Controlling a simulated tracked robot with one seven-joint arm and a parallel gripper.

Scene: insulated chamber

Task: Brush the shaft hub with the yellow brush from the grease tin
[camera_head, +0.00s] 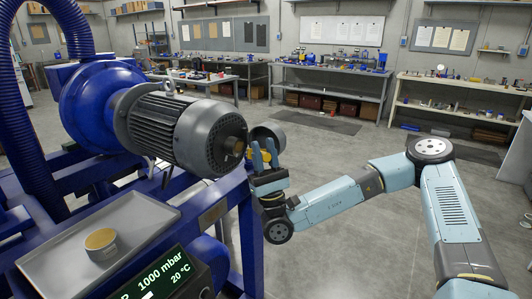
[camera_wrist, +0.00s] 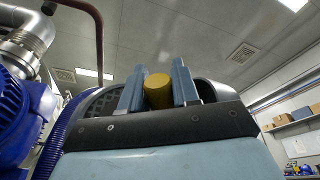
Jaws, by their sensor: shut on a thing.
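The shaft hub (camera_head: 236,146) is the round end piece on the dark grey motor (camera_head: 172,130), facing right in the head view. My gripper (camera_head: 264,156) is close to the right of the hub. It is shut on the yellow brush, whose yellow end (camera_wrist: 158,90) shows between the two blue-grey fingers in the wrist view. In the head view a small yellow part of the brush (camera_head: 248,153) shows between fingers and hub. I cannot tell whether the bristles touch the hub. The grease tin (camera_head: 104,253) stands on the grey tray (camera_head: 65,264), with a tan top.
The blue frame (camera_head: 246,240) holds the motor, tray and a display (camera_head: 165,275) reading 1000 mbar and 20 °C. A grey open cylinder (camera_head: 268,133) shows just behind my gripper. Workbenches (camera_head: 330,92) line the back wall. The floor on the right is mostly clear.

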